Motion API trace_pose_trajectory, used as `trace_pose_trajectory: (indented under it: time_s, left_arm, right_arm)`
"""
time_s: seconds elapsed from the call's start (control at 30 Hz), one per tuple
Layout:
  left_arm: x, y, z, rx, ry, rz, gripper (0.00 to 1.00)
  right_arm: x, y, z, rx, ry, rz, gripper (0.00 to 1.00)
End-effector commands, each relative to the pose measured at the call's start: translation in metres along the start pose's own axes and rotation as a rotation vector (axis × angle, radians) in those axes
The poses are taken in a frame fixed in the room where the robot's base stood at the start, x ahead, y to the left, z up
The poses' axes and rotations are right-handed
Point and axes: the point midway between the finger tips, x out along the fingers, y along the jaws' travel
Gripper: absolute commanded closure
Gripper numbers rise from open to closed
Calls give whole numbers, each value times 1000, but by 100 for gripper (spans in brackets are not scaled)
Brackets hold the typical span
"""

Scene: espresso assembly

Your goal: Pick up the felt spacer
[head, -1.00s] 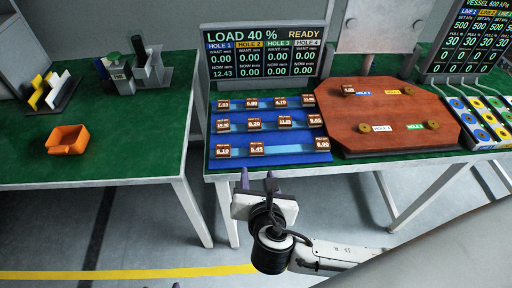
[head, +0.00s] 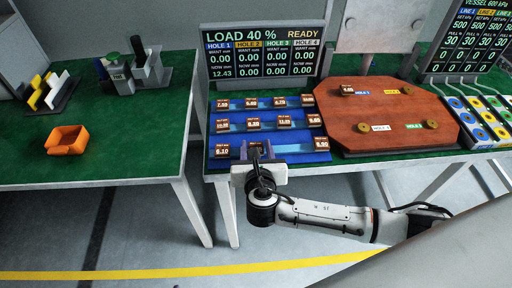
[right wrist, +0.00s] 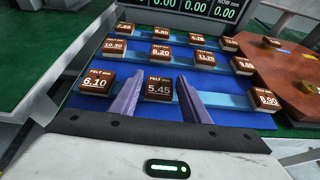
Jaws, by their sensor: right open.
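Felt spacers are small brown blocks with white numbers, standing in rows on a blue stepped rack (head: 282,149). The front row holds a block marked 6.10 (right wrist: 95,83), one marked 5.45 (right wrist: 158,88) and one that looks like 5.90 (right wrist: 266,98). My right gripper (head: 256,149) is open at the rack's front edge. In the right wrist view its two purple fingers (right wrist: 158,80) stand on either side of the 5.45 block, with gaps visible, so it is not gripped. In the head view the fingers partly cover that block. My left gripper is not in view.
Further rows of blocks (right wrist: 161,50) stand behind. A brown wooden board (head: 390,112) with hole labels lies right of the rack. A screen (head: 265,50) reading LOAD 40 % stands behind. An orange tray (head: 68,140) sits on the left table, across a floor gap.

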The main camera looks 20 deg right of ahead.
Motion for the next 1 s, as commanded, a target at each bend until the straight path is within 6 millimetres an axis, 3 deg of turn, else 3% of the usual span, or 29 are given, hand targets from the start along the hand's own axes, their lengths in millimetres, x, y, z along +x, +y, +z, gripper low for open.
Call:
trace_pose_trajectory:
  time_s: [0.23, 0.43, 0.77, 1.0]
  left_arm:
    - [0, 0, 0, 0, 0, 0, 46]
    - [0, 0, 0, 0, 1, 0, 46]
    - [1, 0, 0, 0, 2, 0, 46]
    - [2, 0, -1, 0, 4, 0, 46]
  right_arm:
    - [2, 0, 0, 0, 1, 1, 58]
    - [2, 0, 0, 0, 1, 1, 89]
    - [-1, 0, 7, 1, -2, 1, 90]
    - [-18, 1, 49, 4, -3, 4, 90]
